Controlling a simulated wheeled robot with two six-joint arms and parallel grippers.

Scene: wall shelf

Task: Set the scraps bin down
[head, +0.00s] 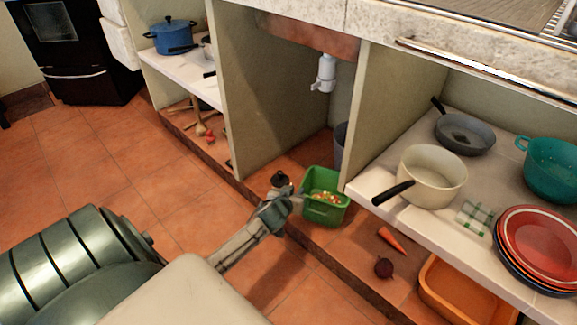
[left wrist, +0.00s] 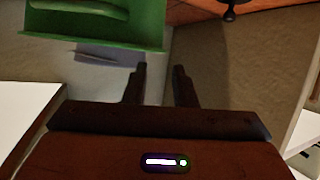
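The green scraps bin (head: 325,211) stands at the front of the low cabinet floor under the sink, with orange and pale scraps inside. Its green wall with a handle slot also shows at the upper left of the left wrist view (left wrist: 95,28). My left gripper (head: 289,191) is at the bin's left side in the head view, partly overlapping its edge. In the left wrist view its two dark fingers (left wrist: 160,80) are apart, with only grey surface visible between them. The bin is beside the fingers, not between them. My right gripper is in neither view.
A grey container (head: 341,146) stands behind the bin, and a white drain pipe (head: 325,73) hangs above. A carrot (head: 391,240), a beet (head: 384,267) and an orange tray (head: 452,299) lie to the right. A cream saucepan's (head: 432,178) handle overhangs the shelf.

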